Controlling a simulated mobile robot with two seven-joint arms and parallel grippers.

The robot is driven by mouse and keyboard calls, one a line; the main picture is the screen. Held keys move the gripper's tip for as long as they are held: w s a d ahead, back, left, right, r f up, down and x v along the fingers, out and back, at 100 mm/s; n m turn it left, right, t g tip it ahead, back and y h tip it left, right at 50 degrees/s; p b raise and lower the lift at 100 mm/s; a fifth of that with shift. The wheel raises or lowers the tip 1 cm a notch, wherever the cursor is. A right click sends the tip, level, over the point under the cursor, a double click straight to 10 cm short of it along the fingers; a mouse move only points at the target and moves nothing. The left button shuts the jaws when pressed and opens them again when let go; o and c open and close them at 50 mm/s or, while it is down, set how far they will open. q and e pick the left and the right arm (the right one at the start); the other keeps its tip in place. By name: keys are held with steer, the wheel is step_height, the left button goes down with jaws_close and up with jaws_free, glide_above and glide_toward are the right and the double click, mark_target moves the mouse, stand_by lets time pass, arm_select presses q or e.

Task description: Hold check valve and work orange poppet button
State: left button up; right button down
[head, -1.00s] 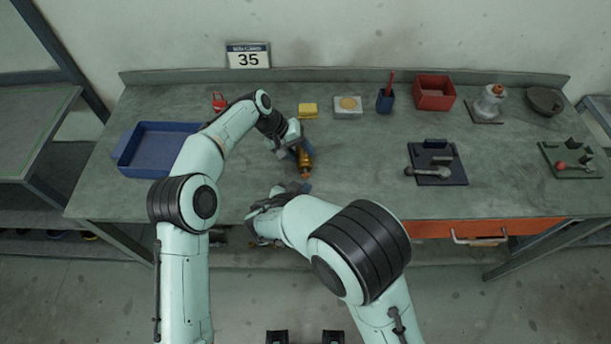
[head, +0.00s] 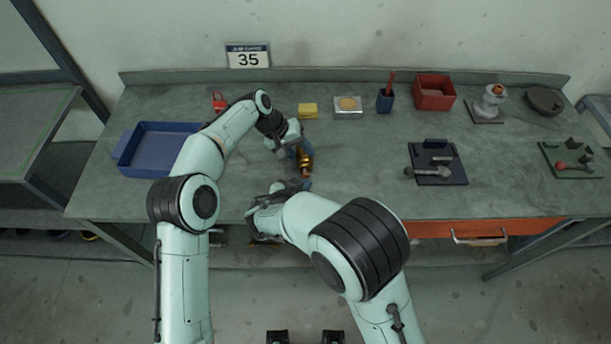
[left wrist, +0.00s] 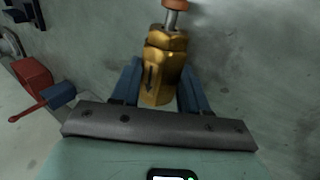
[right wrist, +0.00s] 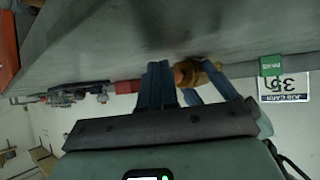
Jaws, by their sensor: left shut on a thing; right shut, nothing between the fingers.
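The brass check valve (head: 305,160) is held above the bench by my left gripper (head: 298,150). The left wrist view shows the brass valve body (left wrist: 160,62) between the blue fingers, with an arrow on its side. An orange poppet button (left wrist: 175,5) sits on a grey stem at the valve's end, partly cut off by the frame. My right gripper (head: 290,188) is shut and empty, just in front of the button end. In the right wrist view, the orange button (right wrist: 181,76) appears right beside the blue fingertips; I cannot tell whether they touch.
The green-grey bench (head: 350,180) is clear around the valve. A blue tray (head: 160,150) lies left. A yellow block (head: 308,110), a square dish (head: 348,107), a blue cup (head: 385,100) and a red bin (head: 434,92) stand behind. A dark fixture (head: 437,165) lies right.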

steer(key=shift+w, duration=0.7)
stand_by(0.6)
steer(key=shift+s, duration=0.1)
arm_select(q)
steer(key=shift+r, duration=0.1)
arm_select(e)
steer(key=shift+s, duration=1.05)
steer(key=shift+s, duration=0.1)
steer(key=shift+s+d, duration=0.15)
steer(key=shift+s, duration=2.3)
arm_select(q)
steer(key=o, duration=1.2)
steer(key=shift+o, duration=0.2)
